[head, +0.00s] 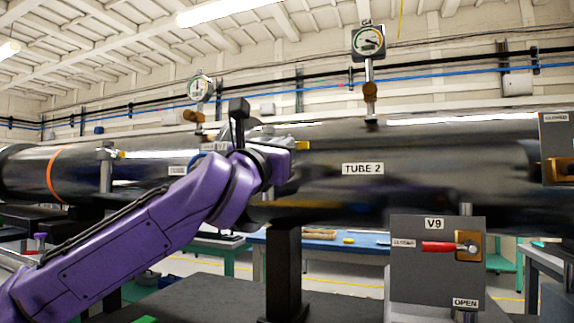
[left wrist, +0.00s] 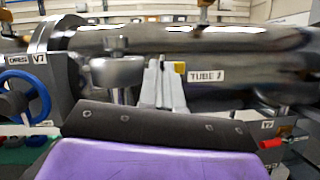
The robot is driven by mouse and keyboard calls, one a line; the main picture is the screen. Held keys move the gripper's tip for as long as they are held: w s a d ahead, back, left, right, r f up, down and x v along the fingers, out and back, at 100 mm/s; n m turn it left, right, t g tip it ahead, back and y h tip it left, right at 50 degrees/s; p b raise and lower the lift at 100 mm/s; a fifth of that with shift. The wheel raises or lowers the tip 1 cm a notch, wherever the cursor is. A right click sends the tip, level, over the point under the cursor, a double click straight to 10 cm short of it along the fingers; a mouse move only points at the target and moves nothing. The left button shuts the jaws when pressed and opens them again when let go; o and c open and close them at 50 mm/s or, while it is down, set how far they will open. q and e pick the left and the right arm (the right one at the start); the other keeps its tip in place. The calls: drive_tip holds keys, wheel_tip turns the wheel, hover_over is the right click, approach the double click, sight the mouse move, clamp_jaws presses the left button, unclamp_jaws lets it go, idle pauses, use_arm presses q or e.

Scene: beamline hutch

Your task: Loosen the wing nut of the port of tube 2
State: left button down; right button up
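Tube 2 (head: 425,170) is a long shiny dark cylinder across the head view, with a "TUBE 2" label. In the left wrist view, the port (left wrist: 117,75) is a round grey metal fitting with a short stem, in front of the tube. A small yellow piece (left wrist: 181,68), which seems to be the wing nut, is to its right; it also shows in the head view (head: 302,146). My left gripper (left wrist: 164,85) has its pale fingers close together beside the yellow piece. Whether they grip it is unclear. In the head view my left wrist hides most of the port. My right gripper is not in view.
A V9 panel (head: 435,265) with a red handle stands below the tube at right. Two dial gauges (head: 369,42) (head: 200,88) rise above the tubes. A blue handwheel (left wrist: 38,92) marked V7 is at left in the wrist view. A dark post (head: 284,270) stands under the tube.

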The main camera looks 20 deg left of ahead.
use_arm(q)
drive_tip(key=shift+f+n+y+b, duration=0.1)
drive_tip(key=shift+n+y+b, duration=0.45)
drive_tip(key=shift+n, duration=0.35)
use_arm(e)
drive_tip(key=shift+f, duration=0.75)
use_arm(q)
drive_tip(key=c, duration=1.3)
unclamp_jaws()
drive_tip(key=shift+w, duration=0.15)
